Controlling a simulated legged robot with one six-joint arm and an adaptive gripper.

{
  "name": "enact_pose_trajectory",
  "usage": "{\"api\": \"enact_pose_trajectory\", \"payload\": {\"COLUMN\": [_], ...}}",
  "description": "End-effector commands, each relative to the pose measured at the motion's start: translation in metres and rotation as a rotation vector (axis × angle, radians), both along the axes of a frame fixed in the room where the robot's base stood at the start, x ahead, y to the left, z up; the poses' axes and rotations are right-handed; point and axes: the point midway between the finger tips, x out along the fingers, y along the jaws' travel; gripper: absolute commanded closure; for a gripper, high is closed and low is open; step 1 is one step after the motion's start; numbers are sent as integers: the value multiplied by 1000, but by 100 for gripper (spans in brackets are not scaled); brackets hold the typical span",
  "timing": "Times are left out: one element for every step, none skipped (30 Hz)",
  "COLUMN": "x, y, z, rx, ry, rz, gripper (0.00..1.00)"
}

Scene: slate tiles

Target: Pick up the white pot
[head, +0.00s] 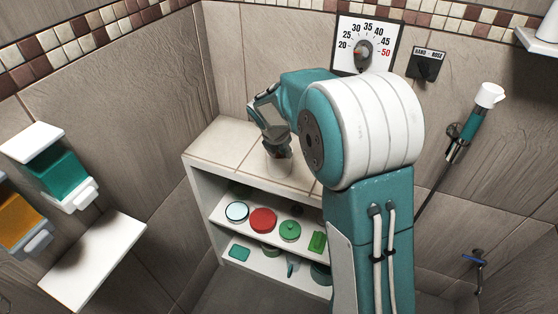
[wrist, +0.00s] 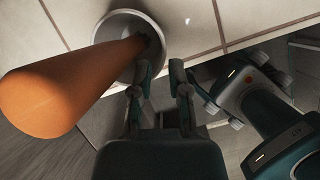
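The white pot (wrist: 103,27) shows in the wrist view as a round, pale rim at the upper left. It stands on the tiled top of the shelf unit. A thick orange cylinder (wrist: 65,88) reaches from its dark inside toward the camera and hides part of the rim. My gripper (wrist: 160,68) is open, its fingers apart; the left fingertip overlaps the pot's lower right rim, and I cannot tell whether it touches.
The shelf unit (head: 198,186) holds a red round item (head: 263,220), a green lidded pan (head: 290,231) and several others. A white ledge (head: 92,260) and soap dispensers (head: 62,175) are at the left wall. A dial plate (head: 366,45) hangs behind my arm.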

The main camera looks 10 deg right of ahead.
Motion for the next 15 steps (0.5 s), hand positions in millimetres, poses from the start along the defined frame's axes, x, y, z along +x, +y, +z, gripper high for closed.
{"api": "enact_pose_trajectory", "payload": {"x": [1, 2, 4, 5, 5, 6, 6, 7, 7, 7, 7, 7, 7, 7, 7], "y": [-3, -5, -6, -7, -8, -8, -9, -9, -9, -9, -9, -9, -9, -9, -9], "z": [-9, -14, -19, -22, -25, -27, -29, -30, -30, -30, -30, -30, -30, -30, -30], "rx": [0, 0, 1, 2, 2, 1, 2, 2, 2, 2, 2, 2, 2, 2, 2], "ry": [3, 3, 3, 2, 2, 2, 1, 1, 0, 0, 0, 0, 0, 0, 0], "rz": [-1, -1, -1, -1, -1, -1, -1, -1, 0, 0, 0, 0, 0, 0, 0], "gripper": [78, 78, 78, 78, 78, 78, 78, 78, 78, 78, 78, 78, 78, 78, 91]}}
